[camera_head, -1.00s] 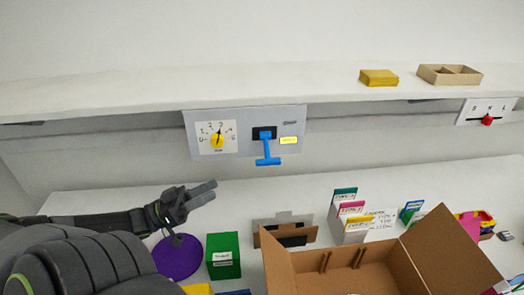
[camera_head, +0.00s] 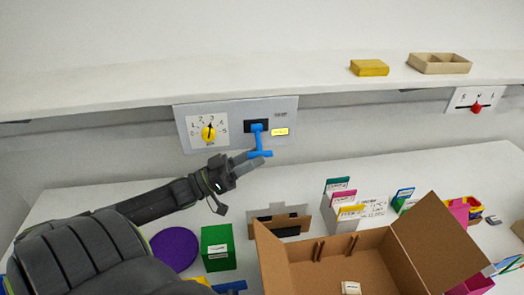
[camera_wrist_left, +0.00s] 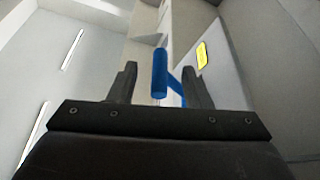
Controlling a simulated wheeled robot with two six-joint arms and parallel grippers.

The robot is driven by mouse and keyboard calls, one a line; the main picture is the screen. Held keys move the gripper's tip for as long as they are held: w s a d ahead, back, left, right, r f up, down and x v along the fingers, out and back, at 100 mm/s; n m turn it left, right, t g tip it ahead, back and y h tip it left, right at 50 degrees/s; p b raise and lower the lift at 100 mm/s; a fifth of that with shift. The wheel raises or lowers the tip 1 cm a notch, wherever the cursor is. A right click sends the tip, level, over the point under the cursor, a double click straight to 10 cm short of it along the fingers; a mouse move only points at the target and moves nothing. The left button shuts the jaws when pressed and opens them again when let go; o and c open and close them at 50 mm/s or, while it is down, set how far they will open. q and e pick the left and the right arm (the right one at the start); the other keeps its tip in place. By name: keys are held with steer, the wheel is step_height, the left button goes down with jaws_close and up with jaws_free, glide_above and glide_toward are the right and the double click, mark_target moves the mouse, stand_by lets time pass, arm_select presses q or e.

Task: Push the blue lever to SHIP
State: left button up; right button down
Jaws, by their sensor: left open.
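The blue lever (camera_head: 257,139) hangs down from a dark slot in a grey panel (camera_head: 230,147) under the shelf edge, with a crossbar at its lower end. A small yellow label (camera_head: 281,132) sits right of the slot; its text is too small to read. My left gripper (camera_head: 256,160) is open at the crossbar, its fingers close to it. In the left wrist view the blue crossbar (camera_wrist_left: 160,74) shows between the two open fingers (camera_wrist_left: 160,85); I cannot tell whether they touch it. My right gripper is not in view.
A yellow-knobbed dial (camera_head: 208,133) is left of the lever. A red-knobbed slider panel (camera_head: 476,107) is far right. Below stand an open cardboard box (camera_head: 345,265), a green box (camera_head: 218,248), a purple disc (camera_head: 175,249) and card files (camera_head: 342,210).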

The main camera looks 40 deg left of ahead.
arm_select(q)
steer(key=shift+x, duration=1.45)
